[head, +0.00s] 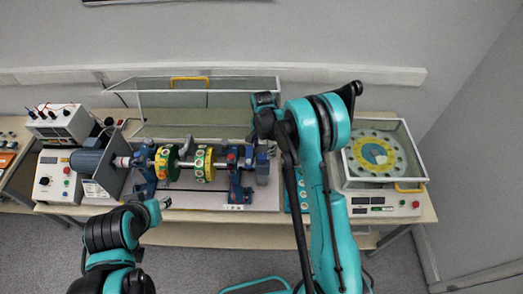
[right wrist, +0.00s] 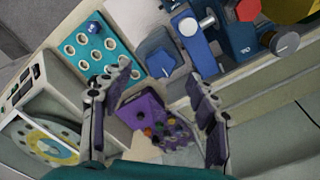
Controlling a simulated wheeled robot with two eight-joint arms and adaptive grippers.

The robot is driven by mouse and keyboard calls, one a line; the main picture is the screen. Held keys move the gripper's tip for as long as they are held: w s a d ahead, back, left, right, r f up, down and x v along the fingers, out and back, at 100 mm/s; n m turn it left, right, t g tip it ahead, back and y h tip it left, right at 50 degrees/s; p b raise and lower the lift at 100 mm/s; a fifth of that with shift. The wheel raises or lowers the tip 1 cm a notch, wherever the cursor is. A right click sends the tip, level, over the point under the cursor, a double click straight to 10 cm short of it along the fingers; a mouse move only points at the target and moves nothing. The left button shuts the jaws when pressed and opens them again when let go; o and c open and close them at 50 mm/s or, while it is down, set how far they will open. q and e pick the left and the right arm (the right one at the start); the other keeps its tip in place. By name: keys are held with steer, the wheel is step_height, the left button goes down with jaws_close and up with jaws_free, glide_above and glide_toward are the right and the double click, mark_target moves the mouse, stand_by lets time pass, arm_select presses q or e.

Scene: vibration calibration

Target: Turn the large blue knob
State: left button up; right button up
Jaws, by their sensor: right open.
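The large blue knob (right wrist: 160,57) shows in the right wrist view as an angular blue piece on a blue base, near the upper middle. My right gripper (right wrist: 160,78) is open, with one finger on each side of the view. The knob lies between and a little beyond the fingertips, with no visible contact. In the head view my right gripper (head: 264,104) is over the right end of the test rig, and I cannot pick out the knob there. My left gripper (head: 160,203) is low at the left, in front of the table; its jaws are too small to read.
A teal tray (right wrist: 75,65) with white rings and a purple box (right wrist: 138,107) with small coloured pieces lie near the knob. The rig's blue clamp (right wrist: 238,40) stands to the right. A glass-walled dial instrument (head: 410,187) stands on the table's right.

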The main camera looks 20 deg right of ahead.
mark_target(263, 156)
steer(key=f, duration=0.4)
steer(key=shift+w, duration=0.25)
steer(key=shift+s+f, duration=0.1)
steer(key=shift+f, duration=0.2)
steer(key=c, duration=1.2)
steer(key=shift+o, duration=0.2)
